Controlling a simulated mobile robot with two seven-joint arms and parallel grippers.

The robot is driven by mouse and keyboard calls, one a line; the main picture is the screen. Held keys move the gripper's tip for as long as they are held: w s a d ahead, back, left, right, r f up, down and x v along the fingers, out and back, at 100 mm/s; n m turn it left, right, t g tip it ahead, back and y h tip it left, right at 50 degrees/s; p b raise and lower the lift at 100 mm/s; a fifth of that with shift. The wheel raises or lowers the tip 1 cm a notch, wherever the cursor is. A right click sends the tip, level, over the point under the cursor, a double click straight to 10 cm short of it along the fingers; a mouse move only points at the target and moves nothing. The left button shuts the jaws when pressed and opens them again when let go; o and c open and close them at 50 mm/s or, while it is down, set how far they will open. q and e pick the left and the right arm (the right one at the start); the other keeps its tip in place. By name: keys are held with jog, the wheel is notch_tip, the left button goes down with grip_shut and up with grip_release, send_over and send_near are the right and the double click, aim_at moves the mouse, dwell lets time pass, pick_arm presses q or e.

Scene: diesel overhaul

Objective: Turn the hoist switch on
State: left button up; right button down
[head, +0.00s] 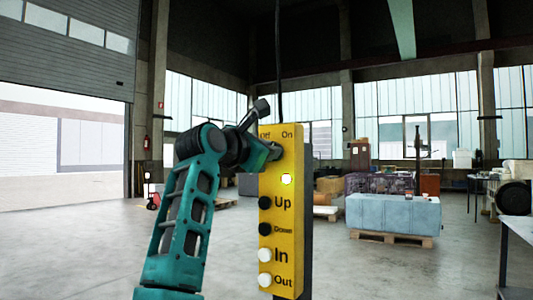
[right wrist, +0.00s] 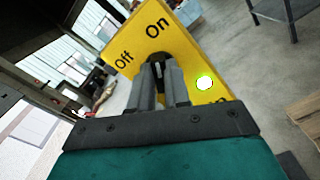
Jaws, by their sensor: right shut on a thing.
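The yellow hoist control box (head: 290,235) hangs upright in the middle of the head view. Its "Off" and "On" labels are at the top, with the switch between them. My right gripper (head: 275,151) reaches the box from the left at the switch. In the right wrist view its fingers (right wrist: 164,85) are shut on the switch, whose dark round base (right wrist: 172,45) shows behind them. The fingers hide the knob, so I cannot tell which way it points. My left gripper is not in view.
Black and white buttons marked Up, Down, In and Out line the box below the lamp. A cable (head: 278,60) rises above it. A blue-grey block (head: 392,214) on a pallet stands behind to the right. A table edge (head: 518,228) is at far right.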

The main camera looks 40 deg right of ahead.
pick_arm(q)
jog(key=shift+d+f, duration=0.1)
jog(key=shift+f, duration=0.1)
pick_arm(e)
jog(key=shift+f+m, duration=0.1)
jog(key=shift+m, duration=1)
jog(key=c, duration=1.1)
grip_release()
pick_arm(q)
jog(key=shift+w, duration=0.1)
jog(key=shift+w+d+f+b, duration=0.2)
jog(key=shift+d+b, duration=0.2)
jog(key=shift+b, duration=0.55)
pick_arm(e)
jog(key=v, duration=1.3)
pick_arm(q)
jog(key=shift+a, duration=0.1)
